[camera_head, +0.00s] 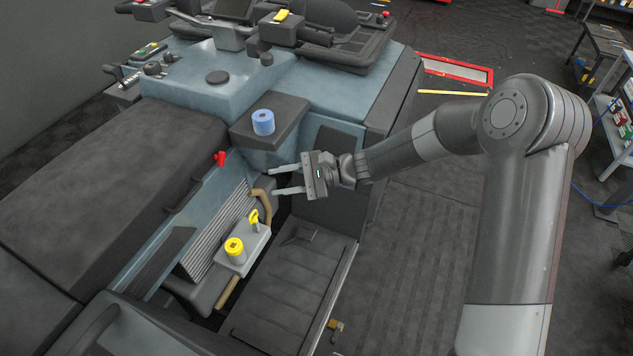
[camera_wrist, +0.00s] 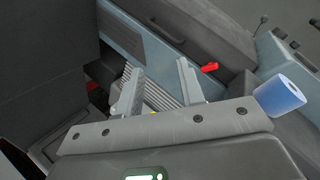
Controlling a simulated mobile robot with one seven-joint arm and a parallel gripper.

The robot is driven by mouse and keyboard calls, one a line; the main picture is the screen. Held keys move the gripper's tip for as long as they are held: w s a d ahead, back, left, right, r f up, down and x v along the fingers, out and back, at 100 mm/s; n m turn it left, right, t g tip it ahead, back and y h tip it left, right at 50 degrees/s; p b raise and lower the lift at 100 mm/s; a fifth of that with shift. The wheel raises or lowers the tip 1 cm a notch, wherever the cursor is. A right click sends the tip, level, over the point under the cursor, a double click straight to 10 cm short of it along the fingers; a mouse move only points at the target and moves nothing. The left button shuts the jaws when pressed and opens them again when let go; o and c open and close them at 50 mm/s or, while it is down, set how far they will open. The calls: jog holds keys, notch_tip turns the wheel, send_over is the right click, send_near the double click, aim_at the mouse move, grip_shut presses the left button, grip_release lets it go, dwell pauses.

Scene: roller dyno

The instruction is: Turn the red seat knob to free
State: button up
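The red seat knob (camera_head: 219,158) sits on the side of the blue-grey panel below the dark seat cushion. It also shows in the wrist view (camera_wrist: 209,67), a little beyond and to the right of my fingertips. My gripper (camera_head: 272,181) is open and empty, to the right of the knob and apart from it. In the wrist view the two fingers (camera_wrist: 158,82) stand apart with ribbed metal between them. Which setting the knob points to is too small to tell.
A blue roll (camera_head: 263,122) stands on a dark ledge above my gripper. A yellow knob (camera_head: 234,247) and a yellow key-like lever (camera_head: 254,218) sit on a grey box below. A brown curved handle (camera_head: 266,202) is near my fingers. The footwell floor (camera_head: 285,290) is clear.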

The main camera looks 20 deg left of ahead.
jog(key=s+d+r+n+t+h, duration=0.1)
jog(key=d+r+n+t+h, duration=0.1)
jog(key=d, duration=0.7)
jog(key=shift+d+r+n+h, duration=0.2)
jog(key=shift+r+n+h, duration=0.2)
jog(key=shift+r+h, duration=0.55)
jog(key=shift+f, duration=0.2)
jog(key=n+t+y, duration=0.6)
jog(key=n+y, duration=0.2)
jog(key=n, duration=0.5)
send_near(224, 158)
jog(key=a, duration=0.9)
jog(key=shift+w+a+r, duration=0.1)
jog(key=shift+a+r, duration=0.1)
grip_shut()
